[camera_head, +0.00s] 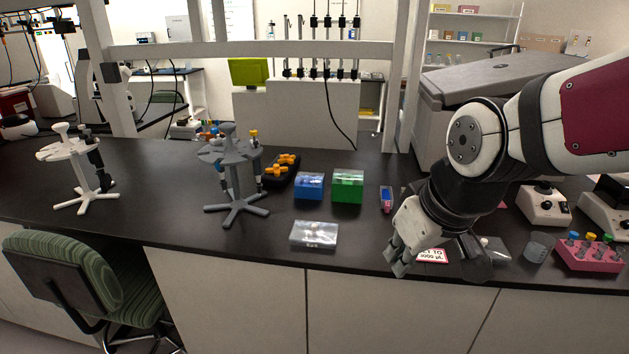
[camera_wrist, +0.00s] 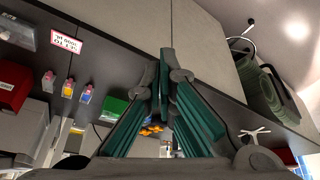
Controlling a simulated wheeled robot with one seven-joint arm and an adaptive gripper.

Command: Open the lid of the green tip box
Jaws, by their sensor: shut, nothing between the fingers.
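The green tip box (camera_head: 348,186) stands on the dark bench in the head view, just right of a blue tip box (camera_head: 309,186). Its lid looks closed. In the wrist view a green box (camera_wrist: 113,108) shows partly behind the left finger. My gripper (camera_head: 398,268) is at the bench's front edge, to the right of and nearer than the green box, well apart from it. In the wrist view my gripper (camera_wrist: 165,62) has its teal-padded fingers together at the tips, with nothing between them.
A grey pipette stand (camera_head: 235,190) is left, and an orange-and-black rack (camera_head: 282,168) is behind the blue box. A pink rack (camera_head: 590,254) is far right.

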